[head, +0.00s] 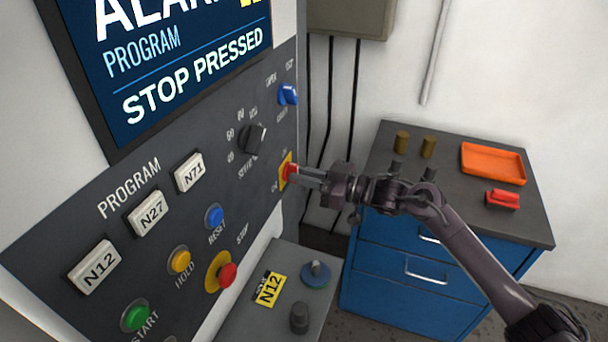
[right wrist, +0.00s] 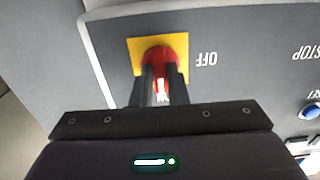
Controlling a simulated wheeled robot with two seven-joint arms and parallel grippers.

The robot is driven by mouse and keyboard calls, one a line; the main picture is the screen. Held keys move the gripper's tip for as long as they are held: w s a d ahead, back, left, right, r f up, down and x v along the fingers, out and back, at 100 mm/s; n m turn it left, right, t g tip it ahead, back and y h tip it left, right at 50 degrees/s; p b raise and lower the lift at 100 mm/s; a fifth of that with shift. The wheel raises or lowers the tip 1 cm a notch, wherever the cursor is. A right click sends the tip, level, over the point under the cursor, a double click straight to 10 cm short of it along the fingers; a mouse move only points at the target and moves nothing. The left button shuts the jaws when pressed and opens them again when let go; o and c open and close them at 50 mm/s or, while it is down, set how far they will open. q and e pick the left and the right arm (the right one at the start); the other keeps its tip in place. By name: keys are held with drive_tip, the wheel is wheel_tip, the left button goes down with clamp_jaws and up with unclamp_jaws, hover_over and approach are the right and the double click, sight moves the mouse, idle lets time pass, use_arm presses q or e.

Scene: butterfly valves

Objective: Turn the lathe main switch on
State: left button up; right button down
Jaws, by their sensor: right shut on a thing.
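The main switch is a red knob on a yellow plate (head: 284,172) at the right edge of the lathe's control panel. In the right wrist view the red knob (right wrist: 160,56) sits on its yellow plate (right wrist: 180,42), with the word OFF beside it. My right gripper (head: 294,172) reaches in from the right and is shut on the red knob. It also shows in the right wrist view (right wrist: 160,78), its fingers covering part of the knob. My left gripper is not in view.
The panel also carries a blue switch (head: 288,94), a black dial (head: 253,139), and a red stop button (head: 227,275). The screen (head: 175,60) reads STOP PRESSED. A blue drawer cabinet (head: 400,290) with an orange tray (head: 493,180) stands at right.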

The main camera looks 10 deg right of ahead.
drive_tip(key=c, duration=1.4)
unclamp_jaws()
drive_tip(key=shift+c, duration=0.2)
drive_tip(key=b+v, duration=0.3)
drive_tip(key=v, duration=0.4)
drive_tip(key=shift+s+d, duration=0.25)
drive_tip(key=shift+d, duration=0.1)
